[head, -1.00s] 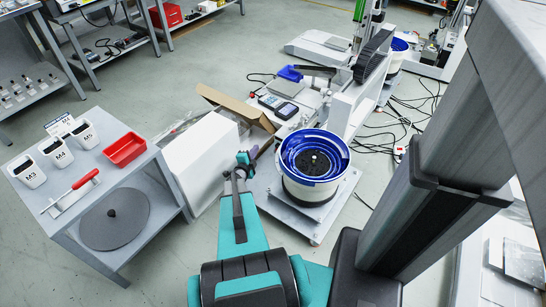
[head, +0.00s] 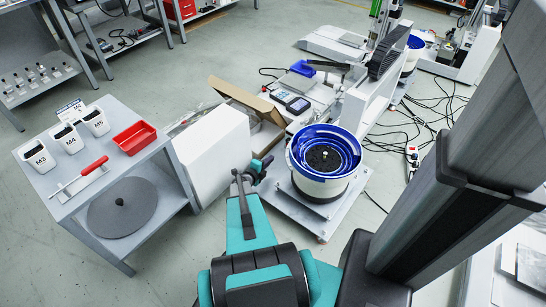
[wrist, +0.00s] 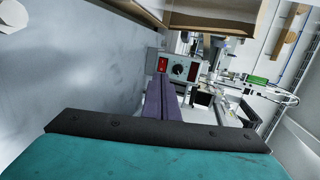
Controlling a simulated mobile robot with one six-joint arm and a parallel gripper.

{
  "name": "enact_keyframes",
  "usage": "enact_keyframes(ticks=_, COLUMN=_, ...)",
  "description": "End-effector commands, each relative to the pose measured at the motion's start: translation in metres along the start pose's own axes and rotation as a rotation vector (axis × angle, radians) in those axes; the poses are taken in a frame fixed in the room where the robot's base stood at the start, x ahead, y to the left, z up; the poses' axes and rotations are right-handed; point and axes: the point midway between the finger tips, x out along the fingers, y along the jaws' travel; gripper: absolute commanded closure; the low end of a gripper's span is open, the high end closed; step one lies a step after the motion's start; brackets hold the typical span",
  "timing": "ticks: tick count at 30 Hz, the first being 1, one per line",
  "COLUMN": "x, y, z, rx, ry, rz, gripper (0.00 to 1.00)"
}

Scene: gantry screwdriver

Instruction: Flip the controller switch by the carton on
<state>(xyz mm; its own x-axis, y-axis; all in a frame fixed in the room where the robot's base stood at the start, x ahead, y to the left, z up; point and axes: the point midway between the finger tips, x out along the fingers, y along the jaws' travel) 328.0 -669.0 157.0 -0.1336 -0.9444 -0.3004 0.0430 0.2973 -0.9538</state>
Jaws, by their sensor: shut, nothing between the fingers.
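The controller (wrist: 178,68) shows in the wrist view as a small grey box with a red rocker switch (wrist: 163,65), a round dial and a display. I cannot tell the switch's position. The brown carton (wrist: 235,17) is above it in that picture. In the head view the open carton (head: 243,97) stands behind a white box. My gripper (wrist: 161,82) is shut and empty, its fingers pointing towards the controller and seen just below the switch and dial. Contact cannot be made out. I cannot make out this controller in the head view.
The white box (head: 212,157) stands left of my arm, beside a grey table (head: 75,190) with cups and a red tray. A blue-rimmed bowl feeder (head: 325,162) is close on the right. Cables (head: 412,120) lie on the floor farther right.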

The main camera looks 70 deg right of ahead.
Motion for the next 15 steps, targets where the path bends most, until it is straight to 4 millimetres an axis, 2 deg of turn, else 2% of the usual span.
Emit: enact_keyframes(ticks=15, x=0.065, y=0.003, z=0.002, rx=0.0, ry=-0.001, rz=-0.001, gripper=1.0)
